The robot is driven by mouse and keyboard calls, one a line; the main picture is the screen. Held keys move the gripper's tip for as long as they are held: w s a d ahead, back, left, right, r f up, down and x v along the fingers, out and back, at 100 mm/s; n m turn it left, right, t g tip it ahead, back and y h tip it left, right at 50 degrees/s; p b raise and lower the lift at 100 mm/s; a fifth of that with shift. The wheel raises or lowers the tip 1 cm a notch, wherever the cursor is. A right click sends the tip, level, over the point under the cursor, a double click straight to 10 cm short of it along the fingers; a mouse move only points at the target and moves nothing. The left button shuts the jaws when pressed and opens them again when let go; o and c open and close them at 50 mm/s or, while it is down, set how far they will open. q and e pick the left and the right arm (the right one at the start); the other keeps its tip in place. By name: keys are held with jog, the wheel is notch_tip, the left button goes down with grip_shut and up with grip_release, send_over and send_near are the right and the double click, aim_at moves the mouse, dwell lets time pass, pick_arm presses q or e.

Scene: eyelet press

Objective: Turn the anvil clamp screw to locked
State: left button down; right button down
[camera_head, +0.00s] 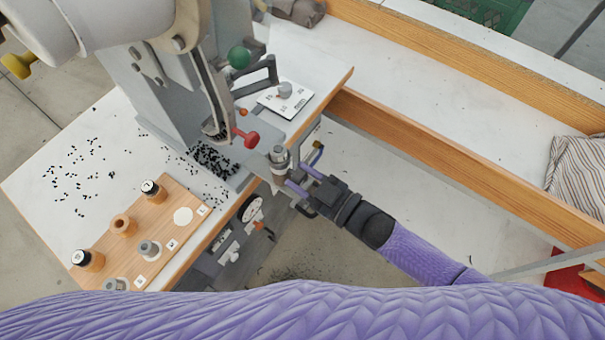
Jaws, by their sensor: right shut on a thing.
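The eyelet press (180,110) stands on the white table. At its front edge a grey metal cylinder (279,155), which looks like the anvil, stands upright beside a red-knobbed handle (247,138). My right gripper (294,181) comes in from the lower right, with its fingers against the right side of the anvil. It is shut on a small part there, which appears to be the anvil clamp screw; the fingers hide most of it, and I cannot read its turn. My left gripper is not in view.
A wooden board (150,225) with several dies and labels lies at the left front. Black eyelets are scattered on the table and by the press. A white label plate (286,100) is behind the anvil. A wooden rail (430,150) runs along the right.

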jog(key=shift+m, duration=0.5)
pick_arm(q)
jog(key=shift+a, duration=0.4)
pick_arm(e)
jog(key=shift+c, duration=1.4)
grip_release()
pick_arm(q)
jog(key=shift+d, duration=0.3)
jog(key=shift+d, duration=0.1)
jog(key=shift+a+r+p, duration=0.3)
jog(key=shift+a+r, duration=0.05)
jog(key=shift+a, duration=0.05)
pick_arm(e)
jog(key=v, duration=1)
